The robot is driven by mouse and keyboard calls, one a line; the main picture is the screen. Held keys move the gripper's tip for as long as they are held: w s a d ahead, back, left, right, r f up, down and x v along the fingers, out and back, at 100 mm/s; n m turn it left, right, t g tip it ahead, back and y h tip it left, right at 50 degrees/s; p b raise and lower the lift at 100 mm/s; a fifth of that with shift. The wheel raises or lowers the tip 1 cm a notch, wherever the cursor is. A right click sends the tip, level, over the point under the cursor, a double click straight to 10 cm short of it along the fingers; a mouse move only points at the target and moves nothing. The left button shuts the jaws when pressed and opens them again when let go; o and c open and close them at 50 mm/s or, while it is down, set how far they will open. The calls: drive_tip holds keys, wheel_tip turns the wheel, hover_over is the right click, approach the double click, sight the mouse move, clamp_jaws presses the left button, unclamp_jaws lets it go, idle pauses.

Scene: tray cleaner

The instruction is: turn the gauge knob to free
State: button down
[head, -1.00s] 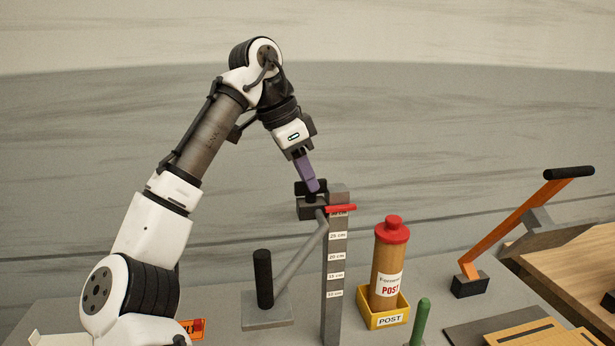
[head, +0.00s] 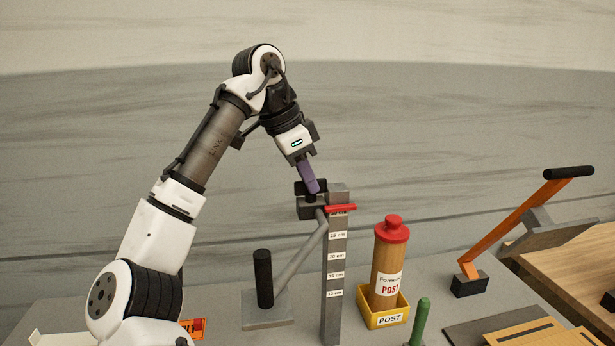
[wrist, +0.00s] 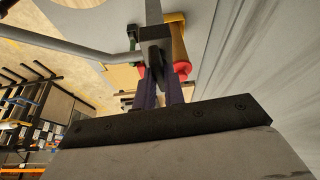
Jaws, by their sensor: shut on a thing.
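The gauge is a grey upright post (head: 336,270) with centimetre labels and a red pointer (head: 341,208) near its top. A dark grey block (head: 307,208) sits at the post's top, with the black gauge knob (head: 301,187) on it. My gripper (head: 313,190) comes down from the upper left, its purple fingers at the knob. In the wrist view the purple fingers (wrist: 160,90) are shut on a dark piece, the knob (wrist: 154,66), beside the grey block (wrist: 155,34). The fingers partly hide the knob, so I cannot read its setting.
A grey slanted arm with a black handle (head: 263,278) stands left of the post. Behind is a bare wall.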

drive_tip(key=shift+n, duration=0.3)
drive_tip(key=n+t, duration=0.1)
drive_tip(key=n, duration=0.2)
drive_tip(key=shift+s+d+n+y, duration=0.1)
drive_tip(key=shift+n+y, duration=0.3)
drive_tip(key=n, duration=0.2)
drive_tip(key=n+t+y, duration=0.1)
drive_tip(key=n, duration=0.1)
drive_tip(key=shift+t, duration=0.3)
drive_tip(key=n+y, duration=0.1)
drive_tip(key=n, duration=0.3)
drive_tip(key=shift+s+d+r+t+y, duration=0.1)
drive_tip(key=shift+d+t+y, duration=0.05)
drive_tip(key=shift+t+y, duration=0.2)
drive_tip(key=n+y, duration=0.1)
drive_tip(key=n, duration=0.3)
drive_tip(key=shift+d+y, duration=0.1)
drive_tip(key=shift+y, duration=0.25)
drive_tip(key=shift+n, duration=0.3)
drive_tip(key=c, duration=1.5)
unclamp_jaws()
